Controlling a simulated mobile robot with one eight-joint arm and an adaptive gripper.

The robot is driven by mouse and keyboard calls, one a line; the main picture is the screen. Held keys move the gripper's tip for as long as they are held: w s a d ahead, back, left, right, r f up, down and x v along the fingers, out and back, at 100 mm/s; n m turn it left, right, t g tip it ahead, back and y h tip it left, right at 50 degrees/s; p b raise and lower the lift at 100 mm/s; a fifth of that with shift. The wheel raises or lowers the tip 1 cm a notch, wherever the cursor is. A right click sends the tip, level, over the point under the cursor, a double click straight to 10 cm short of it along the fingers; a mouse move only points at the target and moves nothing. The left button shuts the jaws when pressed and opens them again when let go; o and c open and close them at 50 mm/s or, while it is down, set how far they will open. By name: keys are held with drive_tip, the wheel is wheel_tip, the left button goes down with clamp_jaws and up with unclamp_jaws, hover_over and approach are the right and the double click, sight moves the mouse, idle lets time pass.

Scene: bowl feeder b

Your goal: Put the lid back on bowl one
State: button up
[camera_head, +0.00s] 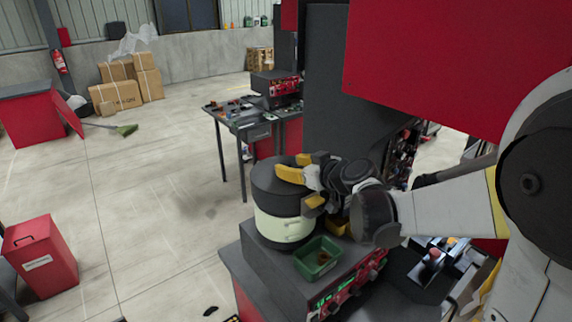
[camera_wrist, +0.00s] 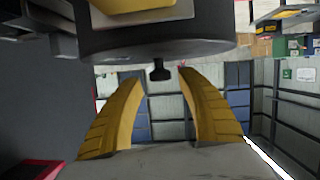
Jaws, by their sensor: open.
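Bowl one (camera_head: 283,228) looks like a round drum with a cream band, standing on a grey machine at the centre of the head view. A dark round lid (camera_head: 270,180) tops it; I cannot tell whether it is fully seated. My gripper (camera_head: 297,188), with yellow fingers, is open at the lid's right side. In the wrist view, which looks upside down, the dark lid (camera_wrist: 150,40) spans the top. Its small black knob (camera_wrist: 161,70) appears between the spread fingertips of my gripper (camera_wrist: 157,74). The gap around the knob is visible. The knob is hidden in the head view.
A red panel (camera_head: 450,50) overhangs at the upper right. A dark workbench (camera_head: 235,118) stands behind. Open floor lies to the left.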

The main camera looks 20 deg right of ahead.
drive_tip(key=v, duration=0.9)
drive_tip(key=shift+s+a, duration=0.15)
drive_tip(key=s+a+f+m+g+h, duration=0.1)
drive_tip(key=s+a+f+g, duration=0.15)
drive_tip(key=s, duration=0.25)
drive_tip(key=s+a+f+m+g, duration=0.1)
drive_tip(key=s+a+f+g, duration=0.1)
drive_tip(key=s+a, duration=0.3)
drive_tip(key=s+d+f+m+g+h, duration=0.1)
drive_tip(key=s+d+h, duration=0.1)
drive_tip(key=s, duration=0.4)
drive_tip(key=s+d+f+m+g+h, duration=0.1)
drive_tip(key=s+d+f+m, duration=0.1)
drive_tip(key=s, duration=0.4)
drive_tip(key=shift+f+h, duration=0.3)
drive_tip(key=shift+h, duration=0.1)
